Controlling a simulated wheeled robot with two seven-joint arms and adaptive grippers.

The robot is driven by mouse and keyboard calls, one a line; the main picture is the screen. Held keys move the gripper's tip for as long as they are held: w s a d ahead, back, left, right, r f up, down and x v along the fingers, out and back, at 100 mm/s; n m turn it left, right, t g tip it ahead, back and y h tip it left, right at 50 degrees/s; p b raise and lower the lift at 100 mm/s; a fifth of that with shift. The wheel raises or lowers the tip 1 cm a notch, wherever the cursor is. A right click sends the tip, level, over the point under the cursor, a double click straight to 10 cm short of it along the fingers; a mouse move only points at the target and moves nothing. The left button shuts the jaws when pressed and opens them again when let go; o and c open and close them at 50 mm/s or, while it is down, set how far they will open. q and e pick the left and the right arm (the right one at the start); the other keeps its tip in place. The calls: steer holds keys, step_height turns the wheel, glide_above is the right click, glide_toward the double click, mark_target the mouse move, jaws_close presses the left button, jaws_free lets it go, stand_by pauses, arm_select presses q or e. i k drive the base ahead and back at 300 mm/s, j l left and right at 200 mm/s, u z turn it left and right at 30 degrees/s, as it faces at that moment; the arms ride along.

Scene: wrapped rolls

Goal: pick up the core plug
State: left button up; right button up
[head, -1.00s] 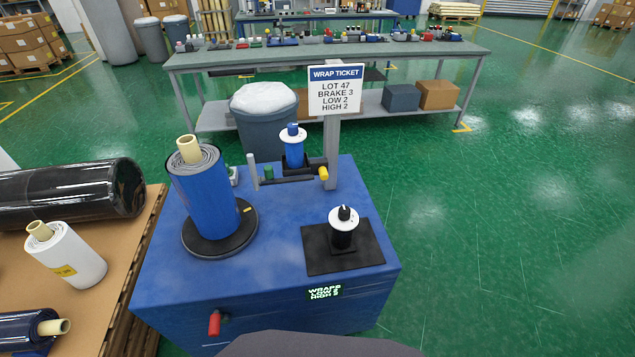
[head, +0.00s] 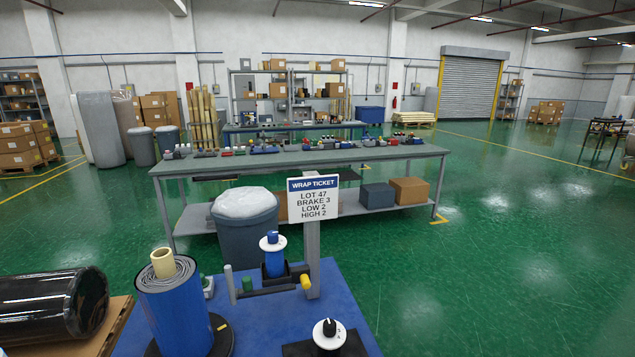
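I cannot tell for certain which piece is the core plug. On the blue machine top (head: 270,322), a small blue cylinder with a white flange and blue top (head: 273,262) stands upright in a black holder at the back. Neither of my grippers is in view.
A wrap ticket sign (head: 313,200) on a grey post rises behind the top. A yellow-ended bar (head: 305,282) and a grey pin (head: 230,285) stand near the blue cylinder. A black roll (head: 50,305) lies at left. A grey bin (head: 245,230) and long workbench (head: 400,153) stand behind.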

mark_target(205, 282)
steer(key=i+l+u, duration=0.15)
steer(key=l+u, duration=0.35)
steer(key=i+l+u, duration=0.15)
steer(key=l+u, duration=0.7)
steer(key=u, duration=0.15)
